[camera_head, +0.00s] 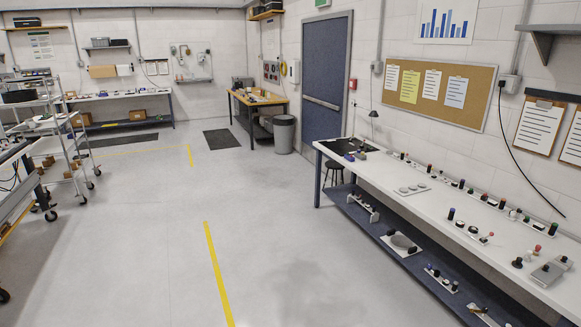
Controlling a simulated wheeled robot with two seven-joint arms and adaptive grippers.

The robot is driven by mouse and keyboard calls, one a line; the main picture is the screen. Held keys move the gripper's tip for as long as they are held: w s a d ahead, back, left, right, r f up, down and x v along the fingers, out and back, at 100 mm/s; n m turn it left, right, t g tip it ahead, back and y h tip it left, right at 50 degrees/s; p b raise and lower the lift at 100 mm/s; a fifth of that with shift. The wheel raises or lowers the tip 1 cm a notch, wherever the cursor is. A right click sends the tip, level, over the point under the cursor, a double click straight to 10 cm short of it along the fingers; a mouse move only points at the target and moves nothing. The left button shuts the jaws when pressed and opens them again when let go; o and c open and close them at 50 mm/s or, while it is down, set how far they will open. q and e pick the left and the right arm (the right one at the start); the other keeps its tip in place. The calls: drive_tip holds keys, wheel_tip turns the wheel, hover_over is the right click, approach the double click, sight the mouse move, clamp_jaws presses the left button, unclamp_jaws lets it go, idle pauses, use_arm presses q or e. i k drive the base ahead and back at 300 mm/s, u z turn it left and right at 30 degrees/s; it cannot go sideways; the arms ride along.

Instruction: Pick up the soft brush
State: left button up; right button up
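I cannot make out a soft brush for certain; the small items are too tiny to name. A long white-topped workbench (402,207) runs along the right wall and carries many small items with black, red, green and purple parts. At its far end lies a dark mat (339,146) with small purple and yellowish items on it. Neither of my grippers shows in this view.
Open grey floor (150,230) with a yellow line (216,270) lies left of the bench. A stool (334,171) stands by its far end. Wire carts (66,140) stand at left. A grey bin (284,135) and wooden table (259,99) stand at the back.

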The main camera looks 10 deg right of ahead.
sight(527, 258)
drive_tip(key=z, duration=0.35)
drive_tip(key=i, duration=2.1)
drive_tip(key=z, duration=1.3)
drive_tip(key=i, duration=1.95)
drive_tip(key=z, duration=0.75)
drive_tip(key=i, duration=0.5)
drive_tip(key=z, duration=0.25)
